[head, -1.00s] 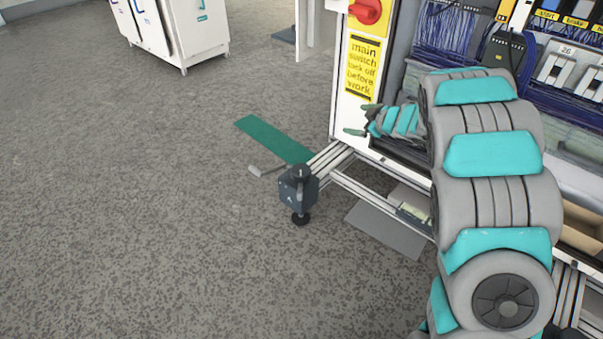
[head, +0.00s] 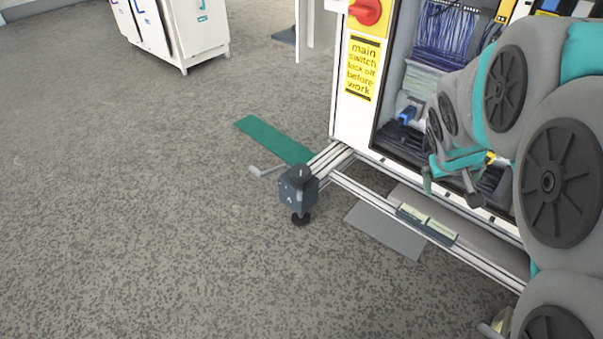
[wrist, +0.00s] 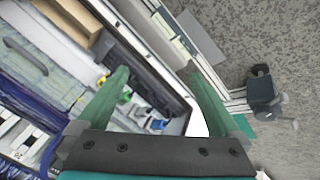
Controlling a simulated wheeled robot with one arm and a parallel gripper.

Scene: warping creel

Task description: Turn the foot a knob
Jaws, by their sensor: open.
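My gripper (head: 450,192) is open and empty in front of the cabinet's lower edge, well to the right of the foot. In the wrist view my gripper (wrist: 158,78) shows two green fingers spread apart.
The open cabinet (head: 357,130) with a red switch (head: 368,10) stands behind the frame rails (head: 400,205). A green strip (head: 272,138) and a grey plate (head: 385,230) lie on the floor.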

